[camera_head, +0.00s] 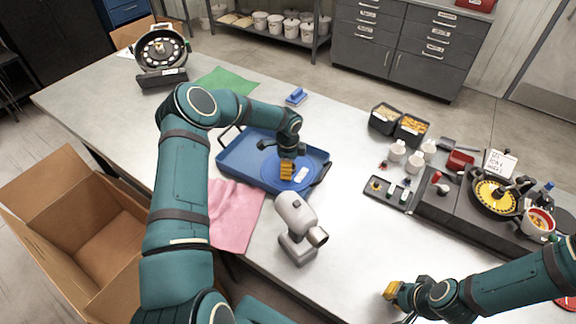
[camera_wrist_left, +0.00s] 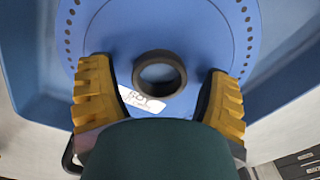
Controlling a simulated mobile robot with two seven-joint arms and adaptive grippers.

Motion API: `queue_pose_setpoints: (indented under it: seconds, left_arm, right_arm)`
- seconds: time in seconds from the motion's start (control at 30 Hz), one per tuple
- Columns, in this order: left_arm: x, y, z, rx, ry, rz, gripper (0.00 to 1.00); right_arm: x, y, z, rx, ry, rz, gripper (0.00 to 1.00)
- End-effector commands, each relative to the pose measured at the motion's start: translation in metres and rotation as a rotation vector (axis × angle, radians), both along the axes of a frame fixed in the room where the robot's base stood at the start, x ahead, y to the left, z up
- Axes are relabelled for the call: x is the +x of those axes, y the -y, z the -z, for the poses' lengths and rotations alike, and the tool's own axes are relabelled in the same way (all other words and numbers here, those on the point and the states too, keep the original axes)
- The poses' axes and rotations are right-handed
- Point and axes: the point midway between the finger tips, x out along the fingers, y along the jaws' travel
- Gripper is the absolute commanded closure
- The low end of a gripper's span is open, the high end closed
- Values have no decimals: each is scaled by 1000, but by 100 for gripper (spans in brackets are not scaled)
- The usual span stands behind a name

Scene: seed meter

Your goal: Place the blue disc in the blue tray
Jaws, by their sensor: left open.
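The blue disc (camera_head: 271,178) lies flat in the right part of the blue tray (camera_head: 236,164). In the left wrist view the disc (camera_wrist_left: 190,35) shows small holes along its edge, a white label and a dark ring-shaped hub (camera_wrist_left: 159,73) at its middle. The tray's wall also shows there (camera_wrist_left: 36,82). My left gripper (camera_head: 287,170) is over the disc; its yellow fingers (camera_wrist_left: 160,98) are spread apart, one on each side of the hub, and hold nothing. My right gripper (camera_head: 391,291) is low over the table's front right, away from the tray; its fingers are too small to judge.
A grey machine (camera_head: 298,225) stands just in front of the tray, beside a pink cloth (camera_head: 235,213). A seed meter housing (camera_head: 161,50) stands at the far left. A dark stand with a yellow disc (camera_head: 490,196), small bottles and two bins (camera_head: 411,128) fill the right side.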

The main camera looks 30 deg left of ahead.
Motion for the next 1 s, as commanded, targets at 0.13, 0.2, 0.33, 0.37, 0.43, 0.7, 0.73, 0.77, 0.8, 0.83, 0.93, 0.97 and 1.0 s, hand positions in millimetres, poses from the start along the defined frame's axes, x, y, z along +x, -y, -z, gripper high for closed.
queue_pose_setpoints:
  seconds: [0.13, 0.2, 0.33, 0.37, 0.43, 0.7, 0.73, 0.77, 0.8, 0.83, 0.93, 0.97, 1.0]
  left_arm:
    - [1, 0, -26, 2, 2, 2, 22]
    - [1, 0, -41, 1, 4, 2, 22]
    - [1, -1, -66, 3, 4, 0, 22]
    - [1, -1, -72, 3, 4, 0, 22]
    - [1, 0, -85, 2, 3, 1, 22]
    - [0, 0, -116, 0, 1, 1, 22]
    - [0, 0, -117, 0, 1, 1, 22]
    - [0, 0, -118, 0, 1, 1, 22]
    - [0, 0, -119, 0, 1, 1, 22]
    - [0, 0, -119, 0, 0, 1, 22]
    - [0, 0, -120, 0, 0, 1, 22]
    - [0, 0, -119, 0, 0, 1, 22]
    - [0, 0, -119, 0, 0, 1, 22]
  right_arm:
    - [0, 0, -14, 1, 0, -2, 100]
    - [1, 0, -18, 1, 0, -3, 100]
    - [1, 0, -17, 1, 0, -3, 100]
    - [1, 0, -17, 1, -1, -4, 100]
    - [1, 0, -17, 1, -1, -4, 100]
    - [0, 0, -17, 1, -1, -4, 100]
    - [0, 0, -17, 1, -1, -4, 100]
    - [0, 0, -17, 1, -1, -4, 100]
    - [0, 0, -17, 1, -1, -4, 100]
    - [0, 0, -17, 1, -1, -4, 100]
    - [0, 0, -17, 1, -1, -4, 100]
    - [0, 0, -17, 1, -1, -4, 100]
    - [0, 0, -17, 1, -1, -4, 100]
